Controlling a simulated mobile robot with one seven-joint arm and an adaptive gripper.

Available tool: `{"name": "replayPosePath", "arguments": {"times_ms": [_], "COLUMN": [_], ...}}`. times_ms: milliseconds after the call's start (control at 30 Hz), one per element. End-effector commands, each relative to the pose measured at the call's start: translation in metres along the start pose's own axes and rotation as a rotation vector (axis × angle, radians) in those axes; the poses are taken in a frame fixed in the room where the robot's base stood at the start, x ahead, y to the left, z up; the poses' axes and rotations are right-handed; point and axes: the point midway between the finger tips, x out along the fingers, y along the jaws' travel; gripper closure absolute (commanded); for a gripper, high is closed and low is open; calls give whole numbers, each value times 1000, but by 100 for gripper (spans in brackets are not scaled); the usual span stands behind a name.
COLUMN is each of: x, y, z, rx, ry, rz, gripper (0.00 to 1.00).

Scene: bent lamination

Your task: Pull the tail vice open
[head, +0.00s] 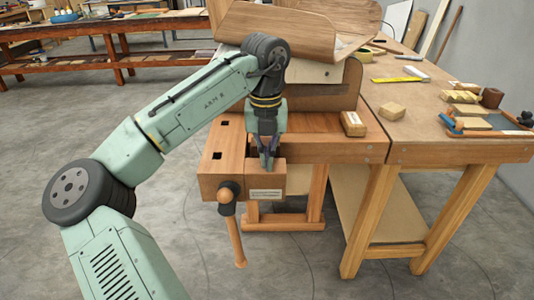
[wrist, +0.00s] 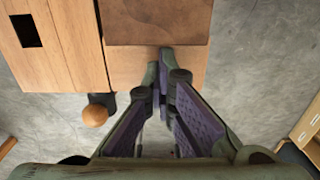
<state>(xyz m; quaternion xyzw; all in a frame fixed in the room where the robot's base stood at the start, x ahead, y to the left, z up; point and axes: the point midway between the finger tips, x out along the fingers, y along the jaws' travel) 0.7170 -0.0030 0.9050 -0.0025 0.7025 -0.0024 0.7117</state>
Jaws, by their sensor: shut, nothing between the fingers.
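The tail vice (head: 240,182) is a wooden block at the near left end of the workbench. It has a dark round boss, a wooden knob and a long wooden handle (head: 236,235) hanging down in front. In the wrist view the vice wood (wrist: 125,68) lies ahead of my fingers, with a seam against darker wood, and the round knob (wrist: 95,116) is at the left. My gripper (head: 268,163) points down at the top of the vice, near its right part. Its fingertips (wrist: 160,58) are together and empty. I cannot tell whether they touch the wood.
Curved wooden laminations (head: 290,30) stand on a form behind my gripper. A small wood block (head: 353,123) lies on the bench to the right. A side table (head: 420,125) holds blocks, a yellow rule and a tool tray. Floor (head: 180,215) left of the vice is clear.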

Motion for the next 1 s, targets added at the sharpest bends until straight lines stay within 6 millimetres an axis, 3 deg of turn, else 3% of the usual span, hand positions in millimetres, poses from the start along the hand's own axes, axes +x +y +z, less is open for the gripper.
{"name": "replayPosePath", "arguments": {"times_ms": [33, 233, 1000], "x": [9, 9, 7], "y": [5, 5, 3], "z": [-3, -3, -3], "rx": [-4, -4, 1], "ry": [20, 20, 18], "rz": [14, 13, 10], "gripper": [100, 99, 48]}}
